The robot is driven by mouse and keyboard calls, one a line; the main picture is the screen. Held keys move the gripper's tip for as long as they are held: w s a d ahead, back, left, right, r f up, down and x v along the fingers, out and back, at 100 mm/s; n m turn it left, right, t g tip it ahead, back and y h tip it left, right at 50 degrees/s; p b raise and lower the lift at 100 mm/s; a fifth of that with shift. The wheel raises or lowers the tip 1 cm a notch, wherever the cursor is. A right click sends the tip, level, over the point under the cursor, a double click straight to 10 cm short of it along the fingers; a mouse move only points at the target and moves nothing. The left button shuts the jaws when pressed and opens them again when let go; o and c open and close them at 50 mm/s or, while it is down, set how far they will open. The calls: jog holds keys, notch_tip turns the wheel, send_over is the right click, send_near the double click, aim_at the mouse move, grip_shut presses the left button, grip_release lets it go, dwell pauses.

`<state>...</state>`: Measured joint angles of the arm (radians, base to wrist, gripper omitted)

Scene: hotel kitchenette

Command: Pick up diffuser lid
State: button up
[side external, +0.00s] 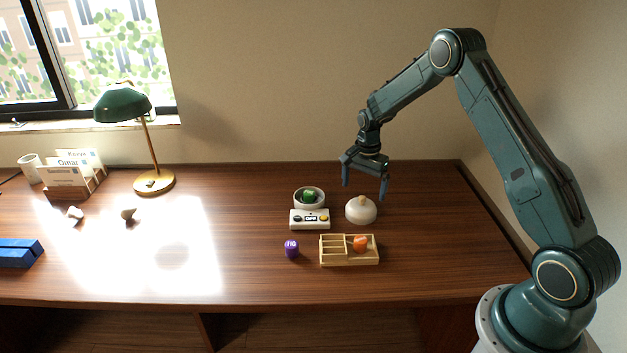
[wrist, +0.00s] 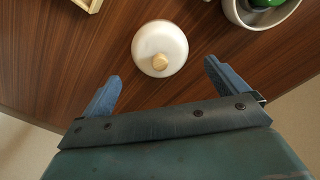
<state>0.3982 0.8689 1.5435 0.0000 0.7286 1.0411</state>
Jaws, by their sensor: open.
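The diffuser lid (side external: 361,210) is a cream-white dome with a small tan knob on top. It sits upright on the wooden desk, to the right of a white bowl. In the wrist view the lid (wrist: 160,48) lies ahead of the fingertips, roughly centred between them, with its knob facing the camera. My gripper (side external: 365,187) is open and empty, above the desk and above the lid. In the wrist view my gripper (wrist: 164,72) has its two blue fingers spread wide, apart from the lid.
The white bowl (side external: 297,199) holds a green item. A white box with knobs (side external: 309,225) stands in front of it. A wooden divided tray (side external: 350,263) holds an orange piece. A purple object (side external: 291,248) stands left of the tray. The desk right of the lid is clear.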

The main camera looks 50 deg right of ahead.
aim_at(362, 197)
jog(key=shift+f, duration=2.45)
jog(key=c, duration=1.1)
